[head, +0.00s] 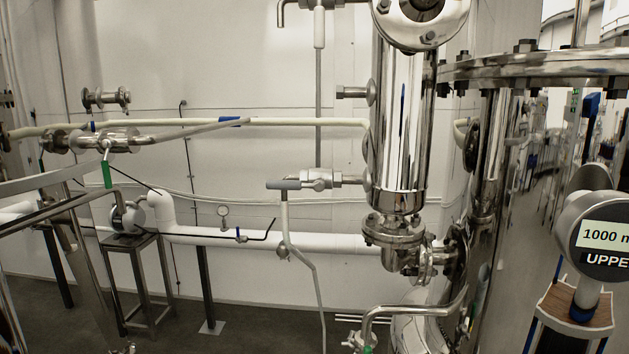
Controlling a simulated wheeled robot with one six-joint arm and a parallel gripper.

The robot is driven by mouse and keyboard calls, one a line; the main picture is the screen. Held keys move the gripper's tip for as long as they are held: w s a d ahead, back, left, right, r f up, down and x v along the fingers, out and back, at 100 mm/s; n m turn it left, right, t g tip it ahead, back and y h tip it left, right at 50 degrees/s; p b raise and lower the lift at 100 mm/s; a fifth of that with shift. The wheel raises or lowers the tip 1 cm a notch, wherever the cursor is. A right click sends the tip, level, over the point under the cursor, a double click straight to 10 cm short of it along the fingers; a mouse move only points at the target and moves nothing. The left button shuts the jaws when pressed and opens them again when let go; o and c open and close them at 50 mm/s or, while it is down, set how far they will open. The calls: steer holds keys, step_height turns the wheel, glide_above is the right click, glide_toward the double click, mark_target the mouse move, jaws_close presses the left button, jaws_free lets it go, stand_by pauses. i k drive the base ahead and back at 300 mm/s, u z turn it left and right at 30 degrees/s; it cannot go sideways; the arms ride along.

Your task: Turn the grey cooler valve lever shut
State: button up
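The grey cooler valve lever (284,184) is in the middle of the head view. It is a flat grey handle pointing left, roughly level and in line with the short steel valve (320,179) behind it. The valve joins the left side of the shiny vertical cooler column (399,125). A thin tube (303,258) hangs down from below the lever. Nothing touches the lever. My gripper does not show in this view.
A green-handled valve (107,173) hangs at the left. A large steel tank (520,220) and a labelled display (603,236) fill the right. Open space lies left of the lever.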

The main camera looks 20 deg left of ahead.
mark_target(318, 186)
steer(key=u, duration=1.25)
steer(key=k, duration=1.15)
steer(key=u, duration=1.3)
steer(key=i, duration=1.25)
steer(key=z, duration=0.75)
steer(key=i, duration=0.5)
steer(key=z, duration=0.6)
